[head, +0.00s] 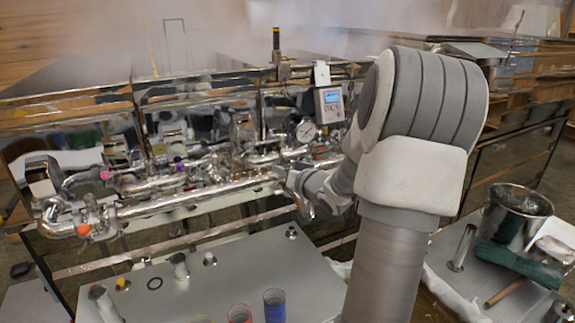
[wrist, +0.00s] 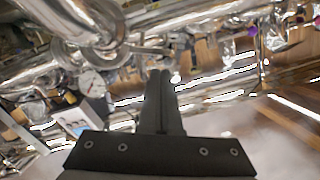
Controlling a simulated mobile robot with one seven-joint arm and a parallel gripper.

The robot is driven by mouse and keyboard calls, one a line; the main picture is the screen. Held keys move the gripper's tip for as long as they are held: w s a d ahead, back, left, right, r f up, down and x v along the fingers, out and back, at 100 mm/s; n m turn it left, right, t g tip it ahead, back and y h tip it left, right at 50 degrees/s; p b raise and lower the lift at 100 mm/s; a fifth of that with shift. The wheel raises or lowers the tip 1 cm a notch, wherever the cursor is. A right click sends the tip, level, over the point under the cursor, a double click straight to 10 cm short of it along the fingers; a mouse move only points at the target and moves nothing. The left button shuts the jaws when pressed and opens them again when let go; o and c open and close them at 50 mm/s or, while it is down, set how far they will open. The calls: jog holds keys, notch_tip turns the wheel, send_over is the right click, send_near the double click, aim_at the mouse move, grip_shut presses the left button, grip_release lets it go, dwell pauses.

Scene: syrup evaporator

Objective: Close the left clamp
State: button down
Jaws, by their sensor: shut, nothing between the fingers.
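My gripper (wrist: 166,76) is shut and empty in the wrist view, its two dark fingers together and pointing at the shiny pipework. A ring-shaped metal clamp (wrist: 112,48) with a thin lever is around a pipe just left of and beyond the fingertips. I cannot tell whether it is the left clamp, nor how far it stands open. In the head view my arm reaches to the lower steel pipe (head: 215,189) in front of the evaporator. My wrist and arm hide the pipe's right part, and the fingers are not clear there.
A pressure gauge (head: 306,131) and a grey display box (head: 330,104) sit above the pipes. A steel table (head: 225,275) below carries short metal posts and coloured cups (head: 274,304). Steam blurs the back.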

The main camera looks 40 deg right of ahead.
jog(key=shift+a+f, duration=0.2)
jog(key=shift+f, duration=0.3)
jog(key=b, duration=0.1)
jog(key=f+b, duration=0.1)
jog(key=shift+w+a+f+n+b, duration=0.15)
jog(key=shift+a+f+n+b, duration=0.1)
jog(key=shift+a+n+b, duration=0.15)
jog(key=f+n+b, duration=0.1)
jog(key=b, duration=0.2)
jog(key=a+f+n+h+b, duration=0.1)
jog(key=b, duration=0.2)
jog(key=shift+w+f+n, duration=0.15)
jog(key=shift+f+n, duration=0.15)
jog(key=shift+n, duration=0.1)
jog(key=shift+r, duration=0.15)
